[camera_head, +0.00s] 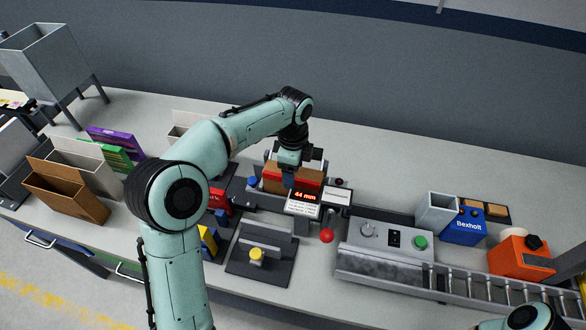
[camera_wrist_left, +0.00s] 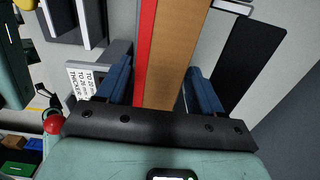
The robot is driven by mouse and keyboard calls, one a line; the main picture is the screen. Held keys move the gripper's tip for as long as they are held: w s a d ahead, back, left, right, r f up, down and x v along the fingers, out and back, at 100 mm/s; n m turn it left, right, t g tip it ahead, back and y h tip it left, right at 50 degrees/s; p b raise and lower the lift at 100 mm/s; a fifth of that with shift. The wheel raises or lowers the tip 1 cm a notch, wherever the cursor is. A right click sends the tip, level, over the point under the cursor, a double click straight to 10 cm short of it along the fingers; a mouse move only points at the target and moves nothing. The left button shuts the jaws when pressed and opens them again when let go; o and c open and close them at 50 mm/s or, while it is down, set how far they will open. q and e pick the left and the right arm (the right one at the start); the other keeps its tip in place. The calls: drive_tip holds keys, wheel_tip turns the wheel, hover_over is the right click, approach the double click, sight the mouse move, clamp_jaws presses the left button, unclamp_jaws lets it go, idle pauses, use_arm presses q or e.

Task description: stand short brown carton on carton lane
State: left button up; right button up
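A brown carton (camera_head: 272,180) sits in the dark fixture at the table's middle, with a red strip along its near side. In the left wrist view the brown carton (camera_wrist_left: 178,50) runs between my fingers beside the red strip (camera_wrist_left: 145,50). My left gripper (camera_head: 289,180) points down over it. The blue fingers (camera_wrist_left: 158,88) stand on either side, very close; whether they touch is unclear. A larger open brown carton (camera_head: 65,195) stands at the far left. No lane is clearly labelled as the carton lane. My right gripper is out of view; part of the right arm shows bottom right.
A display reading 44 mm (camera_head: 304,197) and a red knob (camera_head: 327,236) are near the fixture. A control box (camera_head: 385,240) and roller conveyor (camera_head: 460,287) lie right. Blue (camera_head: 464,227) and orange (camera_head: 520,254) boxes stand beyond.

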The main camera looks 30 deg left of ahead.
use_arm(q)
drive_tip(key=shift+r, duration=0.1)
wheel_tip(320, 180, up, 13)
drive_tip(key=p, duration=0.3)
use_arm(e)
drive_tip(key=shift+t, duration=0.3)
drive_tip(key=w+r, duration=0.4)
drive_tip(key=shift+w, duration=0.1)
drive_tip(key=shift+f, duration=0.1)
